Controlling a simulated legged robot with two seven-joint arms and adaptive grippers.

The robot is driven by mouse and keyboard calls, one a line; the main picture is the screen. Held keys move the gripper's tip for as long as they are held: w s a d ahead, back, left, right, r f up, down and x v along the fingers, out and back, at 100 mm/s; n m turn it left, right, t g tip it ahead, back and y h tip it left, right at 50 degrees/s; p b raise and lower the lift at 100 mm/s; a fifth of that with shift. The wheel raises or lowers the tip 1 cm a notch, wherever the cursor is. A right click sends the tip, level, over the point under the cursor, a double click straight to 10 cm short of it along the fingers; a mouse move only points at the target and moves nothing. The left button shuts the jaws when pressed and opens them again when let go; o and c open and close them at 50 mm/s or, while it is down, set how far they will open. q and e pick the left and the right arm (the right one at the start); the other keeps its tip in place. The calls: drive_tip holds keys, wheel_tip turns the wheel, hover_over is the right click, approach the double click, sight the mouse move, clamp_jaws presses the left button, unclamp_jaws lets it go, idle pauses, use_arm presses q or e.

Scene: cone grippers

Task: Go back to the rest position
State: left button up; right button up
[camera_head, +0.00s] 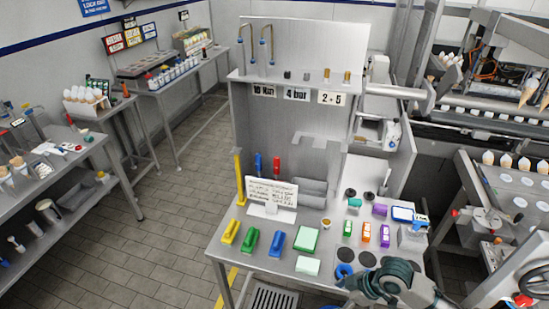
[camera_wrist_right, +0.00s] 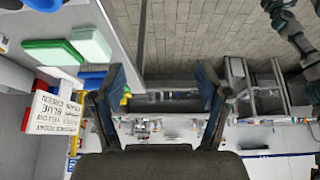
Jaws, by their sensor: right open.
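My right gripper (camera_head: 362,284) is dark and teal and reaches over the front right edge of the workbench in the head view. In the right wrist view its two fingers (camera_wrist_right: 160,85) are spread wide with nothing between them. My left gripper does not show in the head view. A dark jointed link shows at the top right of the wrist view, but no jaws can be made out on it.
The grey workbench (camera_head: 232,258) holds yellow (camera_head: 230,232), green (camera_head: 250,241) and blue (camera_head: 276,244) blocks, a white sign (camera_head: 272,195) and small coloured boxes. Black discs (camera_head: 368,259) lie near my right gripper. Tiled floor (camera_head: 130,265) is clear to the left.

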drive_tip(key=s+a+f+m+t, duration=0.2)
drive_tip(key=s+a+f+m, duration=0.3)
drive_tip(key=f, duration=0.4)
drive_tip(key=s+d+f+m+h, duration=0.3)
drive_tip(key=s+d+f+m, duration=0.1)
drive_tip(key=s, duration=0.2)
drive_tip(key=s+d+f+m+h, duration=0.2)
drive_tip(key=s+d+f+m, duration=0.25)
drive_tip(key=s, duration=0.25)
wheel_tip(320, 180, down, 29)
drive_tip(key=s+g, duration=0.2)
drive_tip(key=s, duration=0.1)
drive_tip(key=s+d+f+n+g, duration=0.1)
drive_tip(key=s+d+f, duration=0.1)
drive_tip(key=s+f, duration=1.1)
drive_tip(key=s, duration=0.3)
drive_tip(key=shift+d+f, duration=0.2)
drive_tip(key=shift+d, duration=0.1)
